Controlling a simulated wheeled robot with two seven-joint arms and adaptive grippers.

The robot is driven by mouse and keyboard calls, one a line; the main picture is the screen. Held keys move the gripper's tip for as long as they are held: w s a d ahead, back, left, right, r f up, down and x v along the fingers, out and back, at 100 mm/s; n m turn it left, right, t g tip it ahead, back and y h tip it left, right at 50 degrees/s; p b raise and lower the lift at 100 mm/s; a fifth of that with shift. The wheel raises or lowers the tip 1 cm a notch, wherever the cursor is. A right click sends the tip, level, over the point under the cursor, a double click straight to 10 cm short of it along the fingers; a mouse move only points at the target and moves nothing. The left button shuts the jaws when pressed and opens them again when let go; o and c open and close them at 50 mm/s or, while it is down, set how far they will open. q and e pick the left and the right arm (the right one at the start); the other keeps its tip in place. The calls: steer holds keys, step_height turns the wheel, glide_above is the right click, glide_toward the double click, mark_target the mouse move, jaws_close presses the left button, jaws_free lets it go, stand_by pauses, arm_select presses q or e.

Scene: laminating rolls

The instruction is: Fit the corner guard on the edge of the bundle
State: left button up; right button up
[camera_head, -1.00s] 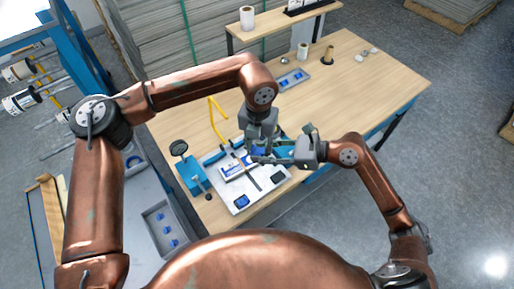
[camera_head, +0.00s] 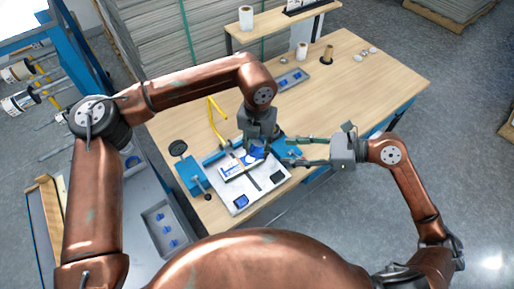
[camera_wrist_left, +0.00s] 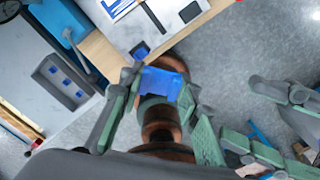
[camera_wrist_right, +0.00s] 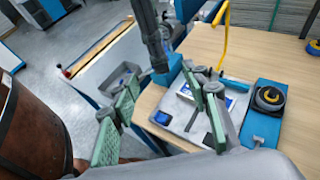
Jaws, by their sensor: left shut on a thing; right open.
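The corner guard, a blue angled piece (camera_wrist_left: 163,84), is between the fingers of my left gripper (camera_head: 258,143), which is shut on it. It also shows in the head view (camera_head: 257,152), close over the right side of the bundle. The bundle (camera_head: 231,170) is a flat white and blue stack on a pale board (camera_head: 242,203), beside a dark strap. In the left wrist view the bundle (camera_wrist_left: 118,7) is at the top edge, apart from the guard. My right gripper (camera_head: 287,151) is open and empty, to the right of the left gripper.
A grey tray (camera_head: 153,216) with several blue pieces is at lower left. Rolls stand at the table's back. The table's right half (camera_head: 375,90) is mostly clear.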

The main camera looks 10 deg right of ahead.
steer(key=w+d+f+m+t, duration=0.9)
steer(key=w+d+f+m, duration=0.3)
steer(key=w+d+m, duration=0.6)
steer(key=s+d+f+m+h, duration=0.2)
steer(key=d+f+m+h, duration=0.3)
steer(key=f, duration=0.6)
steer(key=s+d+f+m+h, duration=0.2)
steer(key=f+m, duration=0.4)
steer(key=f, duration=0.4)
steer(key=s+d+f+m+h, duration=0.35)
steer(key=f+m, duration=0.25)
steer(key=f, duration=0.5)
steer(key=s+f+m+g+h, duration=0.1)
steer(key=s+f+m+g, duration=0.25)
steer(key=s+f, duration=0.8)
steer(key=s+f+m+g+h, duration=0.2)
steer(key=s+f+m, duration=0.3)
steer(key=s+f, duration=0.65)
steer(key=s+a+f+m+g, duration=0.1)
steer(key=s+a+f+g, duration=0.1)
steer(key=s+f, duration=0.3)
steer(key=s+a+f+m+g, duration=0.2)
steer(key=s+a+f+g, duration=0.1)
steer(key=s, duration=1)
steer(key=s+a+f+m+g, duration=0.2)
steer(key=s+a+f, duration=0.2)
steer(key=s+f, duration=0.3)
steer(key=s, duration=0.2)
steer(key=shift+s+a+f+y, duration=0.35)
steer(key=shift+s+a+f, duration=0.05)
